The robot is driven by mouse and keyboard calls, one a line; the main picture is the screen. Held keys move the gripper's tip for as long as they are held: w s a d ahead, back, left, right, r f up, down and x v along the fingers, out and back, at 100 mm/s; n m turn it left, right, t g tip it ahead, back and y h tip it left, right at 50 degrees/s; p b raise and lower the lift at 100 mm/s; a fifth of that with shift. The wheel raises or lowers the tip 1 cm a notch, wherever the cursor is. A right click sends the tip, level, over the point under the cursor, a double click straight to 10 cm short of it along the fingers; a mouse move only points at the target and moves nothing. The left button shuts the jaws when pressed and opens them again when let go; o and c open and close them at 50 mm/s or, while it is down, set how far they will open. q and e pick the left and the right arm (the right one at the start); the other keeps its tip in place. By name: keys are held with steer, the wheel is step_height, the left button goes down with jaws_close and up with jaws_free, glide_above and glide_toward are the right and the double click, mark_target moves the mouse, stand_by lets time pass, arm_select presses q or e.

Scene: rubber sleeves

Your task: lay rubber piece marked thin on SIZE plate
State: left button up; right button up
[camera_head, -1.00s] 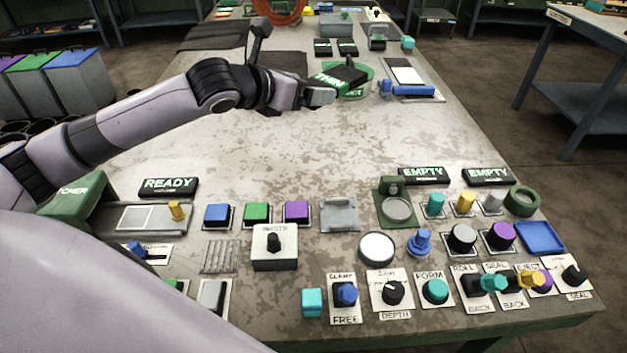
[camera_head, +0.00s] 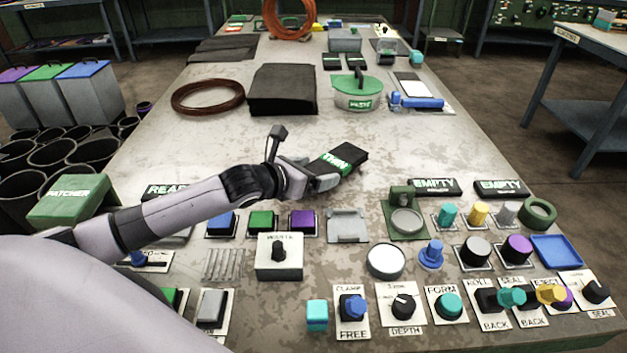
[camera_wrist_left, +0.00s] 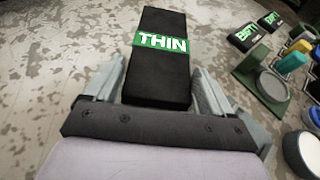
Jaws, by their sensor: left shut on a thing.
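The black rubber piece (camera_head: 342,160) has a green band marked THIN. It is held above the table in the middle of the head view, and it fills the middle of the left wrist view (camera_wrist_left: 160,62). My left gripper (camera_head: 318,178) is shut on its near end, with one finger on each side in the left wrist view (camera_wrist_left: 160,95). A small grey plate (camera_head: 347,226) lies on the table just below and right of my gripper. I can read no SIZE label, so I cannot tell whether it is the SIZE plate. My right gripper is not in view.
A green round stand (camera_head: 405,218) and black EMPTY signs (camera_head: 436,187) are right of the grey plate. Coloured buttons (camera_head: 262,221) are to its left, and knobs (camera_head: 404,306) line the front. A green WASTE tub (camera_head: 358,94) stands behind; the table between is clear.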

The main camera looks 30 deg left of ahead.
arm_select(q)
step_height(320, 180, down, 2)
steer(key=o, duration=1.1)
steer(key=shift+s, duration=0.1)
